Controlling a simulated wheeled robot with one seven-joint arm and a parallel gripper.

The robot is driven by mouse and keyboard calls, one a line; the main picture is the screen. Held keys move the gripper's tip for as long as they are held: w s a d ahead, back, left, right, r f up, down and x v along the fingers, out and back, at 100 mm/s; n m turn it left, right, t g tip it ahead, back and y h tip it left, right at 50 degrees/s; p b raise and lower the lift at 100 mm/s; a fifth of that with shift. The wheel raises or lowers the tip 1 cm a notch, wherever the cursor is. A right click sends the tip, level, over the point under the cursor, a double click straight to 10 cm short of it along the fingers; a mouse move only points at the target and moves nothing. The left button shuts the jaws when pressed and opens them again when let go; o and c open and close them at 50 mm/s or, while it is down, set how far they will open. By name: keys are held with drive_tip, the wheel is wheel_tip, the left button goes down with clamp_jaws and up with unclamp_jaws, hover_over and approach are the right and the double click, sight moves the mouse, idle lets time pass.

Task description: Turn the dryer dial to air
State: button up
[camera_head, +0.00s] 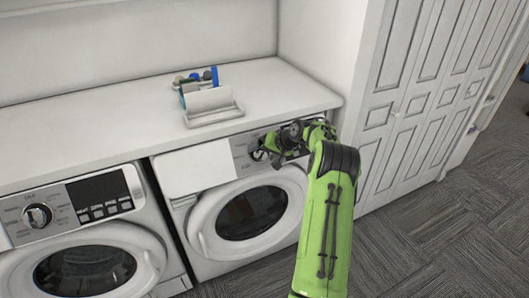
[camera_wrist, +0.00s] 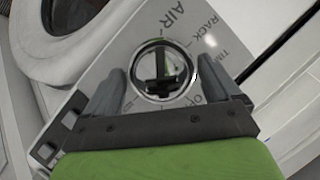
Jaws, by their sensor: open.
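The dryer (camera_head: 205,222) is the right-hand machine under the counter. Its round chrome dial (camera_wrist: 160,69) has a dark raised grip across the middle and sits on a pale panel. The printed words AIR, RACK and part of TIME are readable around its upper right. My gripper (camera_wrist: 163,84) is open, with one grey finger on each side of the dial. I cannot tell whether the fingers touch it, nor exactly which label the dial points to. In the head view, my green gripper (camera_head: 268,150) is at the dryer's panel and largely covers the dial.
A second machine (camera_head: 70,215) with its own dial (camera_head: 38,215) stands to the left. A white caddy (camera_head: 212,115) with small items sits on the counter (camera_head: 110,125). Carpet (camera_head: 430,240) is clear at right.

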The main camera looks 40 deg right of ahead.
drive_tip(key=p+v, duration=0.2)
drive_tip(key=v, duration=1.3)
drive_tip(key=shift+s+r, duration=0.25)
drive_tip(key=shift+s, duration=0.05)
